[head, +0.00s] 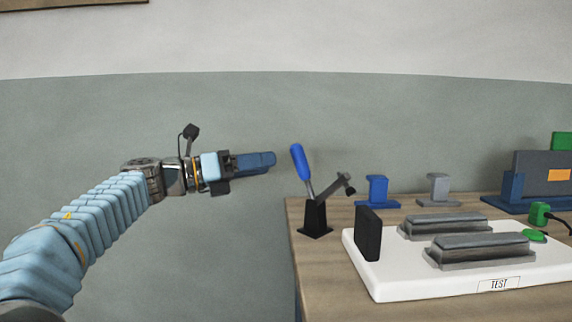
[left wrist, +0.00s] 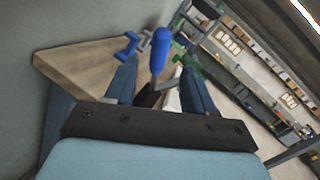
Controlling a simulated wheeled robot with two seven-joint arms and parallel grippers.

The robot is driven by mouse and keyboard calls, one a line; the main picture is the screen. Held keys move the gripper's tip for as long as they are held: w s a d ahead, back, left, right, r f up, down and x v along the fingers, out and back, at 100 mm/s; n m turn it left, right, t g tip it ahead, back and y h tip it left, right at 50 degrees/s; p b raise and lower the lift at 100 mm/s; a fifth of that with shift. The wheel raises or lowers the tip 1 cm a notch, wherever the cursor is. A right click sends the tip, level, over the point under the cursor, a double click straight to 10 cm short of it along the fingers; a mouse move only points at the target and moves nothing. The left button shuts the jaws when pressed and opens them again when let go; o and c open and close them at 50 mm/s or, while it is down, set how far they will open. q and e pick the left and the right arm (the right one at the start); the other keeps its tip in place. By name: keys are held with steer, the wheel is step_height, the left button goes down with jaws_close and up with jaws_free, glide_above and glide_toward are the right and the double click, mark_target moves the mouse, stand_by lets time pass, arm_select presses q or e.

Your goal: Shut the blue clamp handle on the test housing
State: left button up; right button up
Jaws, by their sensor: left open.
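The blue clamp handle (head: 299,162) stands raised, tilted slightly to the left, on a dark clamp base (head: 315,218) at the table's left end. A grey clamp arm (head: 336,188) reaches up and to the right from that base. The white test housing (head: 400,284), marked TEST, lies to the right of the clamp. My left gripper (head: 272,160) points right, a short way left of the handle and at about its height. In the left wrist view, the blue handle (left wrist: 159,50) shows between the two open fingers (left wrist: 160,80), beyond their tips. My right gripper is not in view.
A wooden table (head: 308,262) carries everything. A blue stand (head: 377,190) and a grey stand (head: 439,189) are behind the housing. A dark block (head: 368,233) rises at the housing's left edge. A green plug (head: 540,213) with a cable is at the right.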

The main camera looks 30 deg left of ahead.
arm_select(q)
steer(key=v, duration=0.5)
